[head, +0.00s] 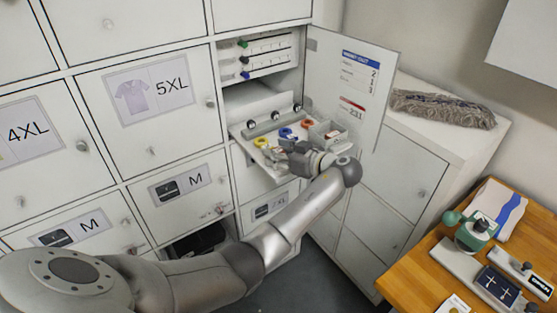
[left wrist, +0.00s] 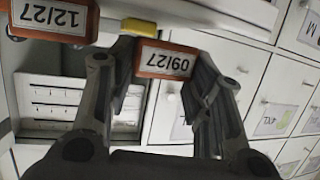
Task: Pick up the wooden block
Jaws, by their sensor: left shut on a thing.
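A reddish-brown wooden block (left wrist: 165,61) with a white label reading 09/27 upside down sits between the fingers of my left gripper (left wrist: 163,72) in the left wrist view. The gripper is shut on it. A second, similar block (left wrist: 50,17) labelled 12/27 lies apart at the upper left of that view. In the head view my left gripper (head: 298,150) is at the pulled-out shelf (head: 249,132) of the open locker, and its fingers and arm hide the held block. My right gripper does not show.
The open locker door (head: 345,85) stands to the right. A wooden table (head: 425,270) with a green-handled device (head: 473,234) is at lower right.

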